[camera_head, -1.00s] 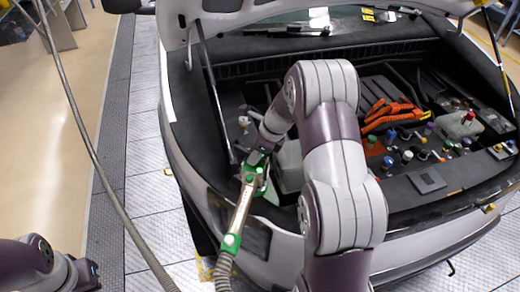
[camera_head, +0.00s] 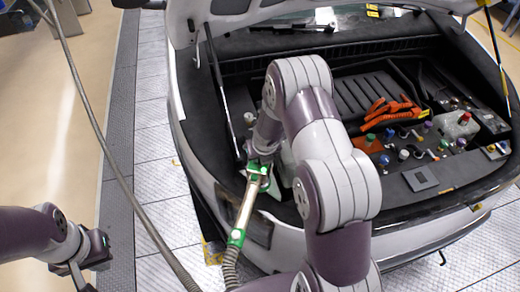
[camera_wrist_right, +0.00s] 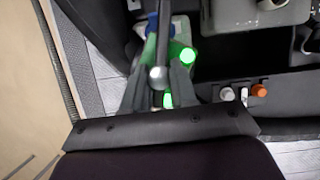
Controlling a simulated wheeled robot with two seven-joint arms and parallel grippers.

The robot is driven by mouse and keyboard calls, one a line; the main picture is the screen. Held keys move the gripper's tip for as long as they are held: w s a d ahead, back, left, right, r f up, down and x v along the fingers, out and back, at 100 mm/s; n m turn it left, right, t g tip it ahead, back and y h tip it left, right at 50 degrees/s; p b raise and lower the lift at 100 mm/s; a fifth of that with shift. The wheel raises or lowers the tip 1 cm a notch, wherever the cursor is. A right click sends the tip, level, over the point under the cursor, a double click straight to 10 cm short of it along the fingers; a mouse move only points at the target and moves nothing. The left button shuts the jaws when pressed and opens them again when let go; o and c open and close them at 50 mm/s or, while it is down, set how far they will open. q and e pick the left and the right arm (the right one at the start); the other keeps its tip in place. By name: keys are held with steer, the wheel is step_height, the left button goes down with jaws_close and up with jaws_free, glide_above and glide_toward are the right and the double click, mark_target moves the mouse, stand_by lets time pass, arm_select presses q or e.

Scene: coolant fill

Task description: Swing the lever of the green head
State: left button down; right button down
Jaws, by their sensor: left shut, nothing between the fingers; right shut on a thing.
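The green head (camera_head: 258,168) sits at the left front corner of the open car bay, on the end of a pale tube with a ribbed hose. In the right wrist view its green parts (camera_wrist_right: 182,55) glow around my fingers. A lever with a silver ball end (camera_wrist_right: 158,77) lies between the fingers of my right gripper (camera_wrist_right: 160,88), which is shut on it. In the head view my right arm and wrist hide most of this grip. My left gripper (camera_head: 84,276) is shut and empty at the lower left, well away from the head.
The bay holds several coloured caps, an orange cable bundle (camera_head: 390,110) and a whitish reservoir (camera_head: 455,127). A prop rod (camera_head: 220,85) stands left of the head. A long grey hose (camera_head: 115,165) hangs between my left arm and the car.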

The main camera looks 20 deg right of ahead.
steer(key=shift+s+a+f+m+h+p, duration=0.1)
steer(key=shift+m+h+p, duration=0.65)
steer(key=shift+m, duration=0.85)
steer(key=shift+f, duration=0.1)
steer(key=c, duration=0.9)
jaws_free()
steer(key=shift+s+r, duration=0.1)
steer(key=shift+r, duration=0.1)
steer(key=shift+r, duration=0.1)
steer(key=shift+a+r, duration=0.1)
steer(key=shift+r, duration=0.2)
steer(key=p+v, duration=0.3)
steer(key=v, duration=0.9)
steer(key=shift+p, duration=0.4)
